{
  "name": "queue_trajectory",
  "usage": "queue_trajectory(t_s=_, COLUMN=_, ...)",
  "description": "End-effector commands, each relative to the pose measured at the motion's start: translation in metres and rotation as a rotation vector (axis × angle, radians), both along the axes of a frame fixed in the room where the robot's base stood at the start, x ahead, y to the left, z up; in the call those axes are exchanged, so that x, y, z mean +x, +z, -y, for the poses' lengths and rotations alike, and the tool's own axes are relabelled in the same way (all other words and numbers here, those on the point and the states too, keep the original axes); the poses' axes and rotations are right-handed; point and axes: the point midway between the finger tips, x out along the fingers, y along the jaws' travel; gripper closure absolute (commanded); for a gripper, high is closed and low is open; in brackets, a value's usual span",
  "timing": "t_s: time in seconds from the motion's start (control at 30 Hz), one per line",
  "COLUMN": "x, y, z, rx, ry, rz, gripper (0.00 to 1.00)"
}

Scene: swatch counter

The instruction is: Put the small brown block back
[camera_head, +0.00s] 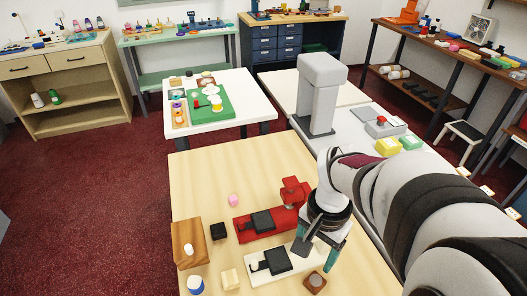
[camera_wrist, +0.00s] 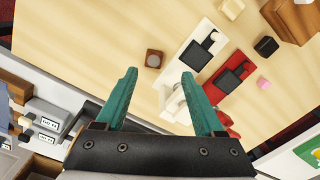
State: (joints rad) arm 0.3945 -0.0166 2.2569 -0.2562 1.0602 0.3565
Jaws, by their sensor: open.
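The small brown block (camera_head: 315,281) sits on the pale wooden table at its near right, with a dark round mark on its top. It also shows in the wrist view (camera_wrist: 153,58), apart from the white board (camera_head: 258,279). My gripper (camera_head: 317,264) is open, its two teal fingers pointing down over the table beside the right end of the white board. In the wrist view, my gripper (camera_wrist: 163,80) has nothing between its fingertips, and the brown block lies beyond them. The white board carries a black pad (camera_head: 278,260).
A red board (camera_head: 241,224) with a black pad and raised red end lies behind the white board. A larger brown wooden block (camera_head: 182,234), a black cube (camera_head: 218,231), a pink piece (camera_head: 234,200), a cream block (camera_head: 230,279) and a blue-and-white piece (camera_head: 195,285) stand leftward.

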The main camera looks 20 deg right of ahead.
Motion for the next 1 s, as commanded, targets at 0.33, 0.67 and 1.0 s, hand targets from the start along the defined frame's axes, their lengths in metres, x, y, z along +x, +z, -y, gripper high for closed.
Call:
queue_trajectory(t_s=0.33, x=0.012, y=-0.08, z=0.038, rx=-0.02, ry=-0.124, rz=-0.013, gripper=0.3)
queue_trajectory(t_s=0.67, x=0.011, y=-0.139, z=0.037, rx=-0.02, ry=-0.122, rz=-0.011, gripper=0.3)
queue_trajectory(t_s=1.0, x=0.01, y=-0.176, z=0.037, rx=-0.022, ry=-0.121, rz=-0.006, gripper=0.3)
